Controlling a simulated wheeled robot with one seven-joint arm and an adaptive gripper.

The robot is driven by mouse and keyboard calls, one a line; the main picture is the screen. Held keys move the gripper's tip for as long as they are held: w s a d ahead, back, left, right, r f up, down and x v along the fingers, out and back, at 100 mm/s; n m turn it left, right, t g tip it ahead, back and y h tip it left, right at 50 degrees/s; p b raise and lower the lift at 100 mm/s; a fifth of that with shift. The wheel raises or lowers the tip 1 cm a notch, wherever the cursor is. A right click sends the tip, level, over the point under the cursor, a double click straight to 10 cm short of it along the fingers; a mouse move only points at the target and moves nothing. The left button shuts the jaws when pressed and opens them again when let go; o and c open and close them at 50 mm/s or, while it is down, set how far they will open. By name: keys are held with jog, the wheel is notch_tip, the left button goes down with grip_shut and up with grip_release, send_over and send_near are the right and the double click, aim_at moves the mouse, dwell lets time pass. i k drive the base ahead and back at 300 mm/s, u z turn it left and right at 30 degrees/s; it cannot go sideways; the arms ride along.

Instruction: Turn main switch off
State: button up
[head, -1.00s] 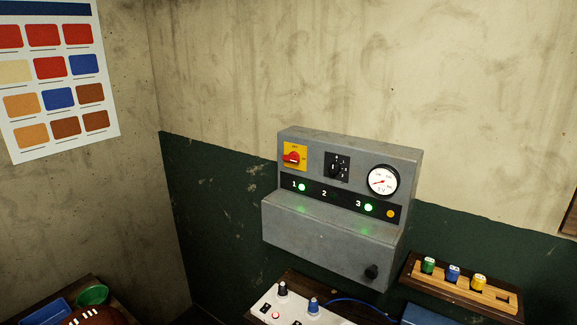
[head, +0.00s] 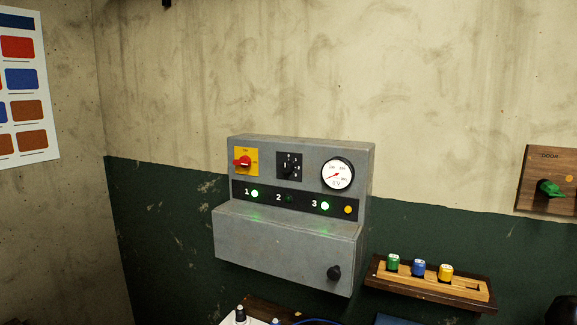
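The main switch is a red rotary knob (head: 242,162) on a yellow plate (head: 251,154), at the upper left of a grey control box (head: 285,240) on the wall. The knob's handle looks roughly level, but the plate's small lettering is too small to read. Beside it are a black selector dial (head: 289,168) and a round white gauge (head: 337,175) with a red needle. On the black strip below, lamps 1 (head: 255,193) and 3 (head: 325,206) glow green and lamp 2 (head: 290,199) is dark. My gripper is not in view.
A wooden rack (head: 430,283) with green, blue and yellow pieces is at the lower right. A black knob (head: 334,272) sticks out of the box's lower front. The space before the box looks clear.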

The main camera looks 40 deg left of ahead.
aim_at(244, 161)
jog(key=z, duration=1.05)
jog(key=k, duration=0.85)
jog(key=u, duration=1.55)
